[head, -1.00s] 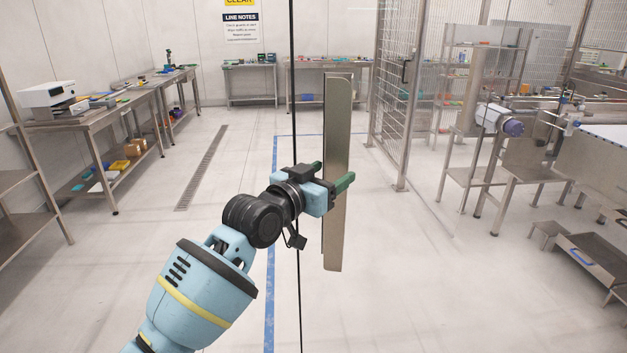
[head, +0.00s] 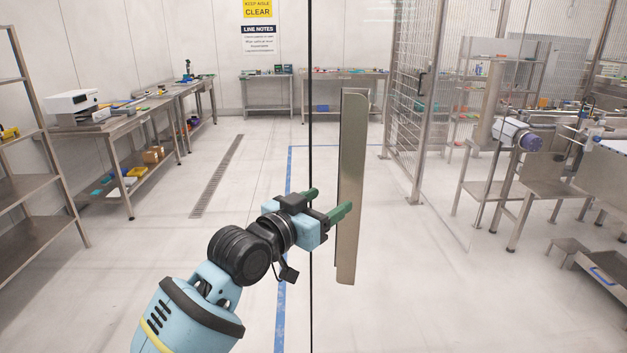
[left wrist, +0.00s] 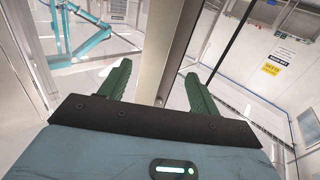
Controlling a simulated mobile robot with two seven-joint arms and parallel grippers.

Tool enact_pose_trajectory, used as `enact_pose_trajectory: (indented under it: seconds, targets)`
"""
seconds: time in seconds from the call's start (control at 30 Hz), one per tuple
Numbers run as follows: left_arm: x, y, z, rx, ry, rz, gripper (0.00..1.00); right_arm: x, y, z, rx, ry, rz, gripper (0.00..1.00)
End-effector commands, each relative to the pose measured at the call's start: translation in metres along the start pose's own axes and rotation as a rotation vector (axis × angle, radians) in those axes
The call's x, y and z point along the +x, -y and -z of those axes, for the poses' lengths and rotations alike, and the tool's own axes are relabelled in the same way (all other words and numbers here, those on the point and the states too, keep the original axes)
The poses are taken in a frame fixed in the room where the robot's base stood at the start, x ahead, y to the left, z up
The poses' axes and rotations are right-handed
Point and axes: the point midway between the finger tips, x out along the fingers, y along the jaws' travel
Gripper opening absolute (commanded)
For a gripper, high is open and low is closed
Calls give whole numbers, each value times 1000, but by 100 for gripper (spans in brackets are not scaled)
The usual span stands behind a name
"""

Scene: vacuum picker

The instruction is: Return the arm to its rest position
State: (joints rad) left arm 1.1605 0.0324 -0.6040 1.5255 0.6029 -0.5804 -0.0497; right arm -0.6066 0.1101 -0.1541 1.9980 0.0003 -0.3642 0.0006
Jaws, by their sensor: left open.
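My left arm comes in from the lower left of the head view. Its gripper (head: 327,204) has two green fingers that stand apart with nothing held between them. The gripper is beside a tall upright metal plate (head: 350,150), which looks like a door handle plate next to a thin dark vertical edge. In the left wrist view the open fingers (left wrist: 150,88) point up the picture, with the metal plate (left wrist: 175,50) showing between and beyond them. I cannot tell whether a finger touches the plate. My right gripper is in neither view.
Steel workbenches (head: 130,122) line the left wall, and a shelf rack (head: 30,190) stands nearer at the left. A mesh cage door (head: 408,110) and metal tables (head: 530,185) are at the right. The floor (head: 240,180) with blue tape is clear in the middle.

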Motion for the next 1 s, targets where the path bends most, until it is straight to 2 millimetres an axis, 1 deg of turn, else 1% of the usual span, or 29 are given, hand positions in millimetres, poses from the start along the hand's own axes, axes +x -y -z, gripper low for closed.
enact_pose_trajectory:
  seconds: [0.17,0.2,0.27,0.3,0.37,0.4,0.47,0.5,0.57,0.6,0.67,0.7,0.77,0.8,0.87,0.9,0.97,1.0]
  targets:
    - [-24,7,-63,-74,47,53,63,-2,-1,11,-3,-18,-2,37]
    - [-33,8,-82,-92,60,70,63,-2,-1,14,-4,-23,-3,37]
    - [-46,9,-107,-119,79,97,63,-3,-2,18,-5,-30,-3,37]
    - [-56,9,-125,-137,95,114,63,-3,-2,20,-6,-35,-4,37]
    - [-72,9,-150,-160,117,142,63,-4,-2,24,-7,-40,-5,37]
    - [-83,8,-167,-175,134,161,63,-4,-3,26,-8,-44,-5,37]
    - [-101,6,-191,-195,158,189,63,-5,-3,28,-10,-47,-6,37]
    - [-114,4,-208,-208,178,208,63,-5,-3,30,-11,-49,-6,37]
    - [-134,1,-231,-225,204,237,63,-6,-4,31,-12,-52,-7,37]
    - [-148,-3,-246,-237,224,255,63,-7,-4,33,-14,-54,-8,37]
    - [-170,-8,-267,-251,254,284,63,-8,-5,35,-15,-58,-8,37]
    - [-185,-12,-282,-259,276,302,63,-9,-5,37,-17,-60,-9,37]
    - [-209,-18,-301,-270,307,330,63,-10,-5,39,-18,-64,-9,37]
    - [-225,-24,-314,-276,330,347,63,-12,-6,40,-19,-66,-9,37]
    - [-250,-31,-331,-282,365,374,63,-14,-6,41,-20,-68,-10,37]
    - [-268,-37,-342,-287,390,390,63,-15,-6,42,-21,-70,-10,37]
    - [-294,-46,-357,-290,426,415,63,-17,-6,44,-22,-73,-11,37]
    - [-312,-53,-366,-291,452,431,63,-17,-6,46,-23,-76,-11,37]
